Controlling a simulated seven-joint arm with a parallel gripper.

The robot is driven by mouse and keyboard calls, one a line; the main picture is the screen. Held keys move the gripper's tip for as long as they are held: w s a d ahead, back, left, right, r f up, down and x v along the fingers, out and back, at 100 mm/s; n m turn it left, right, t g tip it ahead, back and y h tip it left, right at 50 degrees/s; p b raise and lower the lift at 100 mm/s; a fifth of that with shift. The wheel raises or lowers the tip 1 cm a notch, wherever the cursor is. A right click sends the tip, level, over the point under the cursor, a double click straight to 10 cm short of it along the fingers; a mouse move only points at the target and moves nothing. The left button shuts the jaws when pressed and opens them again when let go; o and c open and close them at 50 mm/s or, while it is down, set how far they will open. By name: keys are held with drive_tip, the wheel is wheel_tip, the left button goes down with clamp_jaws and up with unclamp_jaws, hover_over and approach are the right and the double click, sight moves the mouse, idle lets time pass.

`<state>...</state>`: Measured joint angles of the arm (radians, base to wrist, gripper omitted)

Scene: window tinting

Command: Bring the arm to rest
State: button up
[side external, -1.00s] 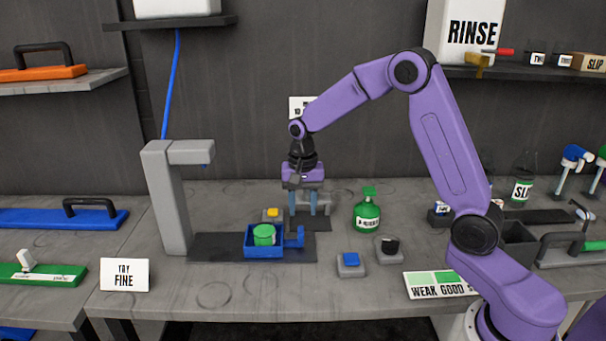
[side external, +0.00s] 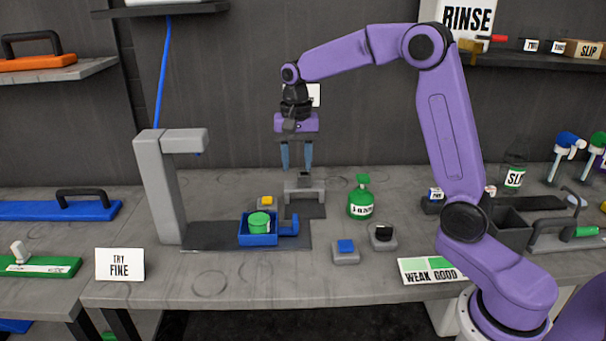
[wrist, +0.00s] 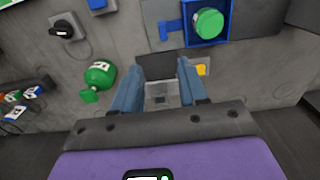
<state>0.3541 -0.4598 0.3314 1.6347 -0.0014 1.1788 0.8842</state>
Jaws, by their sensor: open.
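My gripper (side external: 297,155) hangs pointing down above the bench, its two blue fingers apart with nothing between them. In the wrist view my gripper (wrist: 158,82) also shows open and empty. Below it stands a small grey bracket-like stand (side external: 304,192) on a dark mat, clear of the fingertips. My purple arm is bent, with its forearm reaching left, high over the bench.
A blue tray (side external: 258,240) holding a green round piece (side external: 259,222) sits left of the stand, beside a tall grey post (side external: 160,190). A green bottle (side external: 361,200), blue button (side external: 346,247) and black knob (side external: 383,234) stand to the right. Space above the bench is free.

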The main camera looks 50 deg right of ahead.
drive_tip(key=s+a+n, duration=0.4)
drive_tip(key=s+n, duration=0.1)
drive_tip(key=s, duration=0.3)
drive_tip(key=s+a+n, duration=0.5)
drive_tip(key=s+n, duration=0.1)
drive_tip(key=s, duration=0.2)
drive_tip(key=s+d+f+n, duration=0.1)
drive_tip(key=s+f+n, duration=0.1)
drive_tip(key=s+n, duration=0.3)
drive_tip(key=s+d+f+n, duration=0.2)
drive_tip(key=s+n, duration=0.3)
drive_tip(key=s, duration=0.7)
drive_tip(key=shift+s+n, duration=0.3)
drive_tip(key=shift+s, duration=0.1)
